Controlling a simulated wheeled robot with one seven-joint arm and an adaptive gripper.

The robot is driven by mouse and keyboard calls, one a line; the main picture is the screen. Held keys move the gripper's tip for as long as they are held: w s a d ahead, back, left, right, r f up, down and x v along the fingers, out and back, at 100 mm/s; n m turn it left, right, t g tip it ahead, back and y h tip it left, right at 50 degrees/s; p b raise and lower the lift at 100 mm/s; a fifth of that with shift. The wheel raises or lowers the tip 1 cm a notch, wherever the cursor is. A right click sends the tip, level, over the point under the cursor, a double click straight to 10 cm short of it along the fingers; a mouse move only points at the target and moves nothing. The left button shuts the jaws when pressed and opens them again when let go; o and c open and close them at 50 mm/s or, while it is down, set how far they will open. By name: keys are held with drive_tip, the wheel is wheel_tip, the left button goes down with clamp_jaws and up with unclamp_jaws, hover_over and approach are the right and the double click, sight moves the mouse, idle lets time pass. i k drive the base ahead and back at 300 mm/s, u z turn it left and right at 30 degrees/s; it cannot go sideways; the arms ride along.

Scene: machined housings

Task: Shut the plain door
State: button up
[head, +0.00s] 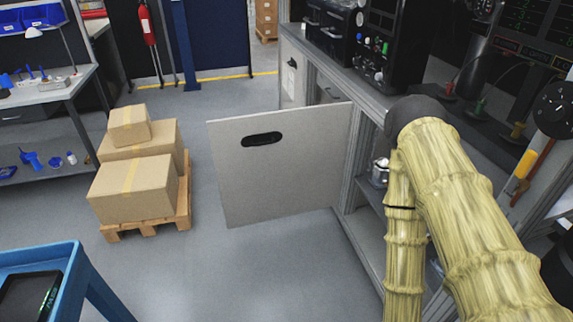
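The plain door (285,175) is a flat light-grey panel with a dark oval hand slot (262,139) near its upper left part. It stands wide open, sticking out to the left from the grey workbench frame (353,160) at its right edge. The cabinet opening to the right of the door shows a shelf with a small metal part (379,172) on it. My arm, in a yellowish ribbed cover, reaches in from the lower right in front of the bench. My gripper cannot be made out in this view.
Cardboard boxes (134,187) are stacked on a wooden pallet (148,222) left of the door. A blue cart (72,270) stands at the lower left. Grey floor (235,265) is clear between them and the bench. Equipment (375,45) sits on the bench top.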

sight(275, 165)
drive_tip(key=u, duration=0.4)
drive_tip(key=i, duration=1.1)
drive_tip(key=u, duration=0.1)
